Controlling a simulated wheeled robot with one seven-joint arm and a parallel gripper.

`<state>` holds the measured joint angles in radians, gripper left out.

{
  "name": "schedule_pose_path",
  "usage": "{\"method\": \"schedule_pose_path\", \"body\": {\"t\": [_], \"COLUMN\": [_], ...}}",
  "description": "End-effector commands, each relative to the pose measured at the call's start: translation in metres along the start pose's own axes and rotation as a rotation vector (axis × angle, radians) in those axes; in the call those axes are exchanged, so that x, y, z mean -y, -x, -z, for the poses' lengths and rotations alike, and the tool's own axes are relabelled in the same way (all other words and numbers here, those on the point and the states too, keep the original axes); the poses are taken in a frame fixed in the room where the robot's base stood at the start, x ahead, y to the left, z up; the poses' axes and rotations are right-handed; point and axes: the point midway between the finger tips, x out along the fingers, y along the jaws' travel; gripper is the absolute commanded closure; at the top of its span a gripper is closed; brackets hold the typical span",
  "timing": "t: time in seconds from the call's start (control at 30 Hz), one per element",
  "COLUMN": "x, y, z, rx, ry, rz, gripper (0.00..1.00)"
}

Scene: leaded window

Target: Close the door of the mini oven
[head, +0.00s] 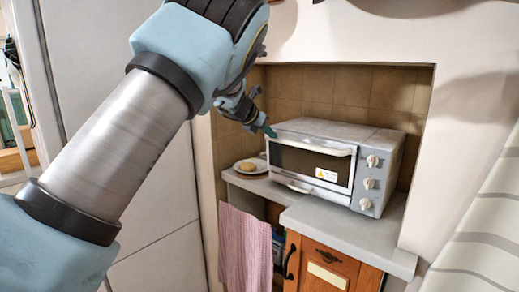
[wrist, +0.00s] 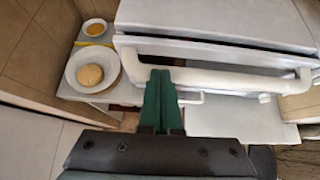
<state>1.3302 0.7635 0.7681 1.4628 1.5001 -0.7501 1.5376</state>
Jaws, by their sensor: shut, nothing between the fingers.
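The mini oven (head: 335,130) is a silver-grey box in the wall niche, with a dark-windowed front door (head: 310,165) and knobs on its right. The door looks upright and shut or nearly shut; I cannot tell if a narrow gap remains. Its white bar handle (head: 315,147) runs along the top edge and also shows in the wrist view (wrist: 220,78). My gripper (head: 269,131) is at the handle's left end. In the wrist view my gripper (wrist: 160,73) has its green fingers together and empty, overlapping the handle; I cannot tell whether they touch it.
A plate with a round bread-like item (head: 250,166) stands left of the oven, near my gripper. A grey counter (head: 345,225) lies below, over a wooden cabinet (head: 325,268). A pink towel (head: 245,245) hangs at its left. Niche walls enclose the oven.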

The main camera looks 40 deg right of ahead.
Motion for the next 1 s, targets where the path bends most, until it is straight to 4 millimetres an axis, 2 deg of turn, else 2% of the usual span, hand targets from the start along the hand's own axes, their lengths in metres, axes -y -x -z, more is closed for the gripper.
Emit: {"method": "schedule_pose_path", "body": {"t": [0.17,1.0], "x": [-0.0002,-0.0011], "y": [-0.001,-0.0006], "z": [-0.0069,-0.0122], "rx": [0.001,0.0], "ry": [0.0,0.001], "rz": [0.0,-0.001], "gripper": [1.0,1.0]}}
